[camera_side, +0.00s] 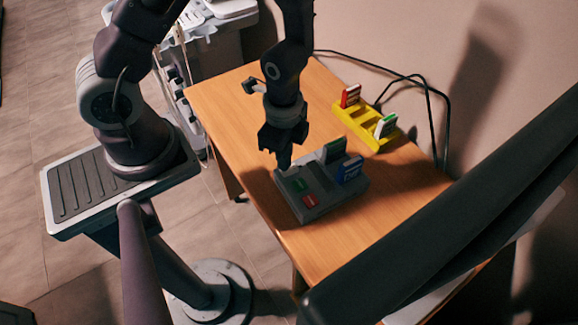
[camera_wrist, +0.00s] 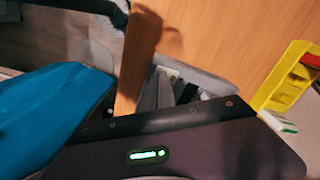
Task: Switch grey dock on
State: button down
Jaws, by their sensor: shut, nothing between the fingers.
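The grey dock (camera_side: 333,197) lies on the wooden table in the side view. Its top has a green button (camera_side: 299,185) and a red button (camera_side: 310,201). A green-labelled block (camera_side: 334,150) and a blue-labelled block (camera_side: 350,169) stand upright at its back. My gripper (camera_side: 284,164) points down with its fingertips shut and empty, just above or at the dock's back left corner, near the green button. I cannot tell whether the tips touch the dock. In the wrist view a grey edge of the dock (camera_wrist: 205,79) shows, mostly hidden by my gripper.
A yellow dock (camera_side: 367,128) with a red block (camera_side: 350,96) and a green-and-white block (camera_side: 386,126) stands behind, near the wall. Black cables (camera_side: 425,86) run along the wall.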

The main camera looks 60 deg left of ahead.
jog(key=shift+f, duration=0.8)
jog(key=shift+r, duration=3.5)
jog(key=s+a+r+n+t+y, duration=0.1)
jog(key=a+r+n+t, duration=0.2)
jog(key=r, duration=0.5)
jog(key=s+a+r+n+y, duration=0.1)
jog(key=a+r+n, duration=0.25)
jog(key=r, duration=0.35)
jog(key=s+d+r+n+t+h, duration=0.2)
jog(key=s+d+r+n, duration=0.1)
jog(key=s+r+n, duration=0.2)
notch_tip(320, 180, up, 3)
jog(key=shift+s+f+t, duration=0.1)
jog(key=shift+s+t, duration=0.2)
jog(key=shift+s, duration=0.75)
